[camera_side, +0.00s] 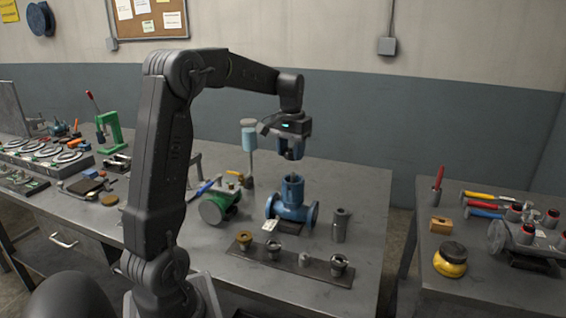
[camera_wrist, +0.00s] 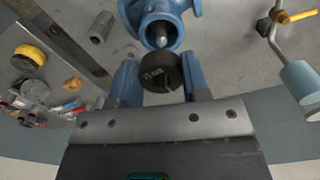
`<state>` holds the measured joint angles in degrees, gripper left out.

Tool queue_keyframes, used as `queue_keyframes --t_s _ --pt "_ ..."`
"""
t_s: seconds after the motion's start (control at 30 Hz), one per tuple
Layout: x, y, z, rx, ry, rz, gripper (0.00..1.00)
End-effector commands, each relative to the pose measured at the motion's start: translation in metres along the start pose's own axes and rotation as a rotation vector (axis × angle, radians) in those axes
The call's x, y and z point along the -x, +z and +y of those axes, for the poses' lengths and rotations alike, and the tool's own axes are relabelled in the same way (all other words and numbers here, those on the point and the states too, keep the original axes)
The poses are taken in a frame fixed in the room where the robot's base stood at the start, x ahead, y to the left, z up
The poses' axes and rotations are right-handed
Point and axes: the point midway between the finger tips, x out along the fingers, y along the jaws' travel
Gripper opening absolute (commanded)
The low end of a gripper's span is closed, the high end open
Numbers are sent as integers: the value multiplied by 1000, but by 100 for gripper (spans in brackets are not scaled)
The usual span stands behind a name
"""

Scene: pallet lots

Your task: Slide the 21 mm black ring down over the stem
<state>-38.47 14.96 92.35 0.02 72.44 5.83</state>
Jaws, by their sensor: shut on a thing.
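The black ring (camera_wrist: 158,72) is held between the two blue fingers of my gripper (camera_wrist: 158,80) in the wrist view. Pale markings show on its side, and a slot shows at its lower edge. In the side view my gripper (camera_side: 292,152) hangs above the blue valve body (camera_side: 291,210), apart from it; the ring cannot be made out there. In the wrist view the stem (camera_wrist: 160,40) shows as a grey tip inside the round opening of the valve body (camera_wrist: 160,13), just beyond the ring. The ring hides part of that opening.
A green valve (camera_side: 220,205) stands left of the blue body, and a grey cylinder (camera_side: 340,226) stands right of it. A dark plate (camera_side: 318,268) with several small fittings lies in front. A pale blue cylinder on a post (camera_side: 249,138) rises behind, left of my gripper.

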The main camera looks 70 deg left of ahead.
Motion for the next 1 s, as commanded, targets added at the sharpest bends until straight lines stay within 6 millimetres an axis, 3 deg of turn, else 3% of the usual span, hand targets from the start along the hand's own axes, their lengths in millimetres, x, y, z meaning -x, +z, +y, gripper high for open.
queue_keyframes --t_s 0.2,0.57,1.0 --pt "6 -8 1 127 0 0 16" --pt "6 -8 1 136 0 0 16" --pt "-24 -7 1 135 0 -2 16"
